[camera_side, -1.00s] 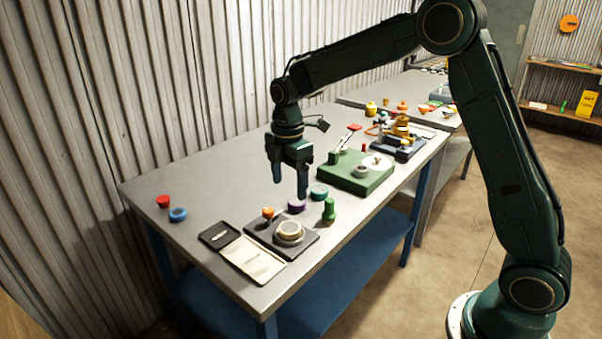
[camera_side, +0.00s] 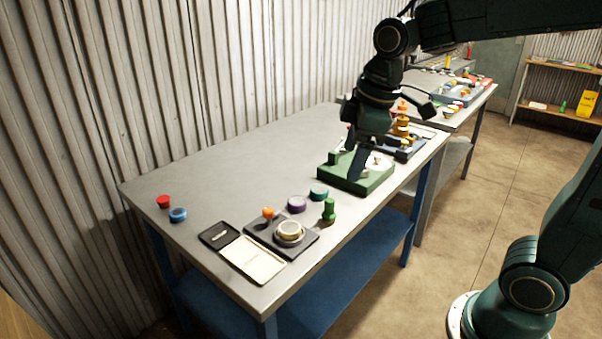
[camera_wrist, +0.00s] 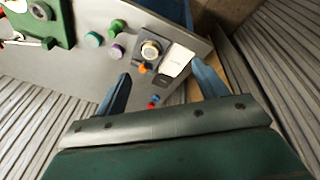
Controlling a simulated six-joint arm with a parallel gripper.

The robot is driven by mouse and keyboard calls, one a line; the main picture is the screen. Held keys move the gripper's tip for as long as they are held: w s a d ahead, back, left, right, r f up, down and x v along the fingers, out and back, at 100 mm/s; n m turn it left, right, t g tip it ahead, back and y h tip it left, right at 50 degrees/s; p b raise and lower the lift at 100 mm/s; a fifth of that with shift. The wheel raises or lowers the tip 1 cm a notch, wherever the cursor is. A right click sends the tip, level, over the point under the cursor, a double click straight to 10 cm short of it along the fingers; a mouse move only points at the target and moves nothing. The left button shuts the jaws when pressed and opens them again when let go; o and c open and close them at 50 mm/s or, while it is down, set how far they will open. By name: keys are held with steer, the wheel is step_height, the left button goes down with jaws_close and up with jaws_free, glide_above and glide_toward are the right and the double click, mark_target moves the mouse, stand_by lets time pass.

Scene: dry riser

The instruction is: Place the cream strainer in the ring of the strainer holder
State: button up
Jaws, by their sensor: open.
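A round cream piece (camera_side: 289,231), which looks like the cream strainer, sits on a dark square base (camera_side: 260,237) near the front of the table. It also shows in the wrist view (camera_wrist: 150,49). The base looks like the strainer holder; I cannot make out whether the cream piece lies within a ring. My gripper (camera_side: 356,172) is in front of the green block in the side view, well away from the cream piece. Its fingers are apart with nothing held between them in the wrist view (camera_wrist: 160,70).
A green block (camera_side: 345,182) with a lever and round fitting is partly hidden by my gripper. Green (camera_side: 329,210), purple (camera_side: 297,204), teal (camera_side: 319,193), orange (camera_side: 268,213), red (camera_side: 163,201) and blue (camera_side: 178,215) pieces stand around. The table's back middle is clear.

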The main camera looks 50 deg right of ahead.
steer(key=s+m+t, duration=0.2)
steer(key=s+m, duration=0.5)
steer(key=s, duration=0.7)
steer(key=shift+f+m+t, duration=0.3)
steer(key=shift+f, duration=0.1)
